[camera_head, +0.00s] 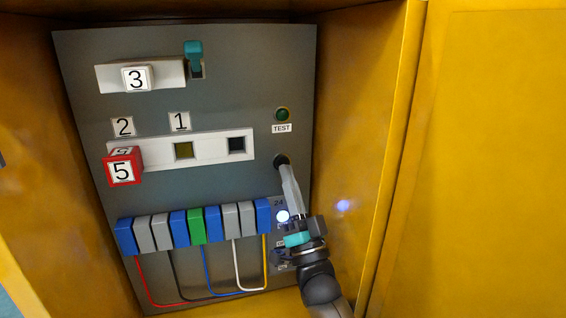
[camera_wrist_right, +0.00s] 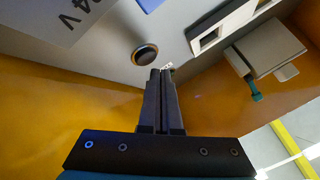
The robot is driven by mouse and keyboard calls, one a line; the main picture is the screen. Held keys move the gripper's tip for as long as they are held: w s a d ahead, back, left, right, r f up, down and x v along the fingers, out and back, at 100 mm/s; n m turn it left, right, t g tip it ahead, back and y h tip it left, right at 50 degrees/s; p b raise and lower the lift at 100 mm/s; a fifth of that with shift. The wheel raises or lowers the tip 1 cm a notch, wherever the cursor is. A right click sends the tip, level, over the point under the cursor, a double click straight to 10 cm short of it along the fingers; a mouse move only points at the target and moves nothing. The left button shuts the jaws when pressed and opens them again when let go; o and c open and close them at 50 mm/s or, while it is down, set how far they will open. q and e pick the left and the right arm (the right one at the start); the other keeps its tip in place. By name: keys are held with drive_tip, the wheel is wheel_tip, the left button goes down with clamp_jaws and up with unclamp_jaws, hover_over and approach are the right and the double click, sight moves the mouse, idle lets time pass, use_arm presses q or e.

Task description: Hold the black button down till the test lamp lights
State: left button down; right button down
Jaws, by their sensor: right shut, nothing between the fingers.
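The black button (camera_head: 281,159) sits on the grey panel below the TEST label. My right gripper (camera_head: 284,167) is shut and empty. Its fingertips overlap the button's lower edge in the head view. In the right wrist view the fingertips (camera_wrist_right: 162,72) are just beside the button, not over its face. I cannot tell whether they touch it. My left gripper is not in view.
Yellow cabinet walls flank the panel, and the right wall (camera_head: 360,130) is close to my right arm. A row of blue, grey and green terminal blocks (camera_head: 197,226) with wires lies low. A teal lever (camera_head: 194,52) and a red 5 block (camera_head: 122,168) are at left.

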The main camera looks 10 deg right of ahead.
drive_tip(key=s+p, duration=0.3)
drive_tip(key=s, duration=0.2)
drive_tip(key=shift+w, duration=0.1)
idle(0.6)
